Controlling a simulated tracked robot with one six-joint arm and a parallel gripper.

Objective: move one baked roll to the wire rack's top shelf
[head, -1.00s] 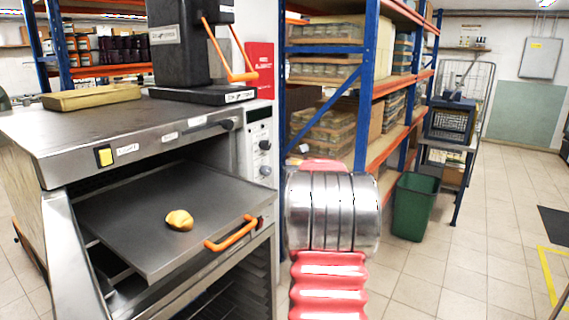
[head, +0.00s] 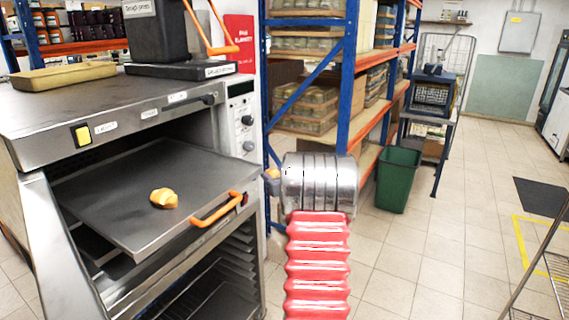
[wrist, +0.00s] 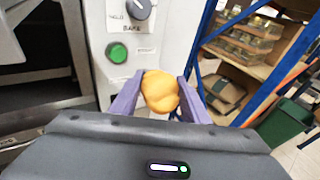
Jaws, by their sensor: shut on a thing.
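My gripper (wrist: 160,84) has its two purple fingers shut on a golden-brown baked roll (wrist: 160,97), held up in front of the oven's control panel in the wrist view. In the head view my arm's metal and red links hide most of the gripper. Another baked roll (head: 164,197) lies on the dark oven tray (head: 110,205), which sticks out of the oven (head: 60,135) on the left. Part of a wire rack (head: 556,265) shows at the lower right edge of the head view; its top shelf is mostly cut off.
The oven tray's orange handle (head: 216,209) juts out left of my arm. A blue and orange shelving unit (head: 349,100) stands behind my arm, with a green bin (head: 398,180) beside it. The tiled floor (head: 440,245) between bin and rack is open.

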